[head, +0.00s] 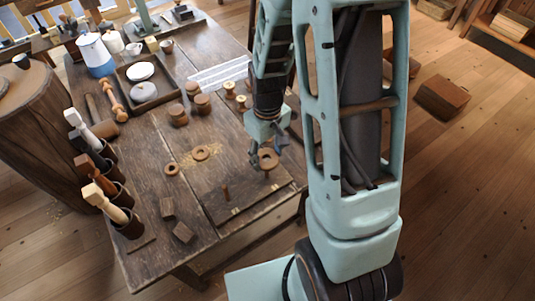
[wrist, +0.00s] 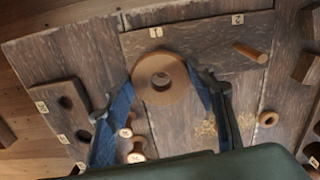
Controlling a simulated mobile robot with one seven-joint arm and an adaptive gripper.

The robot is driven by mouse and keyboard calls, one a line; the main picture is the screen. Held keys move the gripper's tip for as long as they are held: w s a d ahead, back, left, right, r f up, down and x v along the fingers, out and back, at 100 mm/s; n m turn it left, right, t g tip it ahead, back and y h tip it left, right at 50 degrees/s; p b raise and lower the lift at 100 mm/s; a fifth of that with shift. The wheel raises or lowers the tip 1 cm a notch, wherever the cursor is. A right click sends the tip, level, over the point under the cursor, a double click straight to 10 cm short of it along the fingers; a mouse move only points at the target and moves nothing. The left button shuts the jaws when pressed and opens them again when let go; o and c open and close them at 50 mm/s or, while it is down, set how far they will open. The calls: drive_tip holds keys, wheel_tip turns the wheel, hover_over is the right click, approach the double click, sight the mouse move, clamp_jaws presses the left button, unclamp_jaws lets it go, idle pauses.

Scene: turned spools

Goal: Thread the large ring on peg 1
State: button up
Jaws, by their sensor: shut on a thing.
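My gripper (head: 268,152) is shut on the large ring (head: 271,164), a flat light-brown wooden disc with a hole. In the wrist view the ring (wrist: 151,93) sits between the two blue fingertips. A dark board (wrist: 195,45) carries labels 1 (wrist: 156,32) and 2 (wrist: 237,19). The ring overlaps the board's edge just below label 1. In the head view a short peg, apparently peg 1 (head: 267,175), shows just under the ring. I cannot tell whether its tip enters the hole. Peg 2 (wrist: 250,52) stands bare; it also shows in the head view (head: 226,193).
Small spools (head: 241,102) and brown cylinders (head: 178,115) stand farther back. Cups with tools (head: 127,224) line the left edge.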

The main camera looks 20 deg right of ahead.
drive_tip(key=shift+f+b, duration=1.45)
drive_tip(key=shift+f, duration=0.25)
idle(0.3)
idle(0.3)
drive_tip(key=o, duration=1.2)
drive_tip(key=shift+o, duration=0.2)
drive_tip(key=o, duration=0.5)
drive_tip(key=shift+r, duration=0.1)
wheel_tip(320, 180, up, 10)
drive_tip(key=p, duration=0.7)
